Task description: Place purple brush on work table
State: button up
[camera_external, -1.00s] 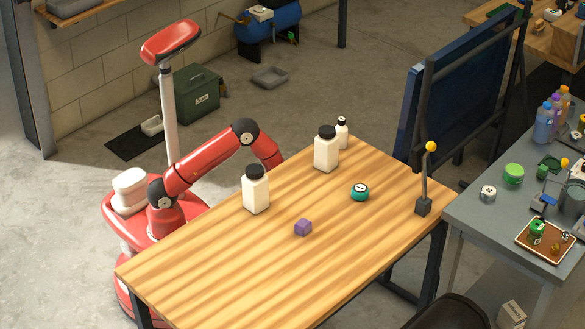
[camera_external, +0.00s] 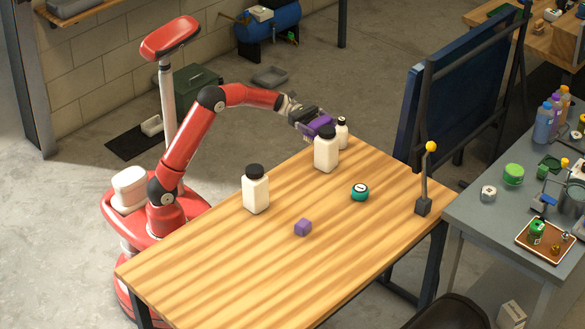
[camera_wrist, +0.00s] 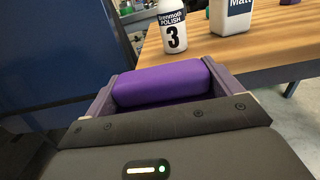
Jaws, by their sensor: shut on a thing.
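The purple brush (camera_external: 319,123) is held between the jaws of my gripper (camera_external: 309,121). My gripper is shut on it and holds it up at the far edge of the wooden work table (camera_external: 250,245), just behind and left of the large white bottle. In the wrist view the purple brush (camera_wrist: 162,82) spans between the two fingers of my gripper (camera_wrist: 160,92). Its underside is hidden. The work table (camera_wrist: 262,48) shows beyond it at the upper right.
A large white bottle (camera_external: 326,152) and a small one (camera_external: 341,133) stand close to my gripper.

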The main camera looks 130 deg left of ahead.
jog(key=r+n+y, duration=0.1)
jog(key=r, duration=0.2)
jog(key=s+a+r+n+y, duration=0.1)
jog(key=r+y, duration=0.1)
jog(key=r, duration=0.2)
jog(key=r+n+y, duration=0.1)
jog(key=r+y, duration=0.1)
jog(key=r, duration=0.1)
jog(key=shift+s+a+r+g+p, duration=0.2)
jog(key=shift+a+r+g+p, duration=0.1)
jog(key=shift+r+p, duration=0.05)
jog(key=w+d+r+y+p, duration=0.1)
jog(key=w+d+r, duration=0.7)
jog(key=w, duration=0.3)
notch_tip(320, 180, up, 5)
jog(key=m+h+p, duration=0.1)
jog(key=m+h, duration=0.2)
jog(key=h, duration=0.3)
send_over(313, 202)
notch_tip(313, 202, down, 20)
jog(key=b, duration=0.3)
jog(key=shift+r, duration=0.15)
jog(key=o, duration=0.6)
jog(key=shift+f, duration=0.2)
jog(key=shift+c, duration=0.2)
jog(key=shift+o, duration=0.9)
jog(key=shift+r, duration=0.15)
